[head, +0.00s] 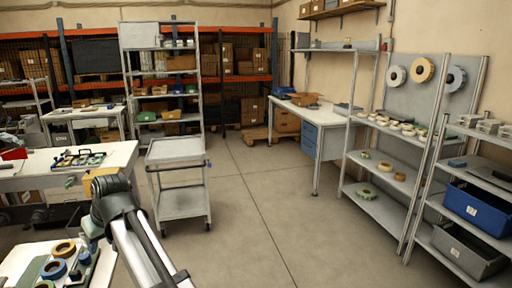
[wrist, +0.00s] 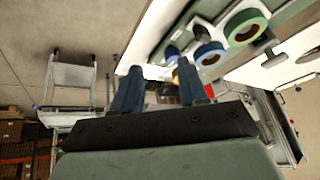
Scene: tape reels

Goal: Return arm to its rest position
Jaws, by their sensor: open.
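My gripper (wrist: 158,80) is open in the wrist view, its two dark blue fingers spread with nothing held between them. In the head view my arm bends over at lower left, with the gripper end close by the near table (head: 18,262); the fingers are too small to make out there. Tape reels lie on that table: a tan one (head: 64,247) and a blue one (head: 53,269). The wrist view shows a green-rimmed reel (wrist: 246,27) and a blue reel (wrist: 210,54) beyond the fingertips, apart from them.
A grey cart (head: 180,201) stands beyond my arm. A white workbench (head: 115,157) is at left. Shelves (head: 385,205) with reels and a blue bin (head: 478,209) are at right. The middle floor (head: 265,200) is clear.

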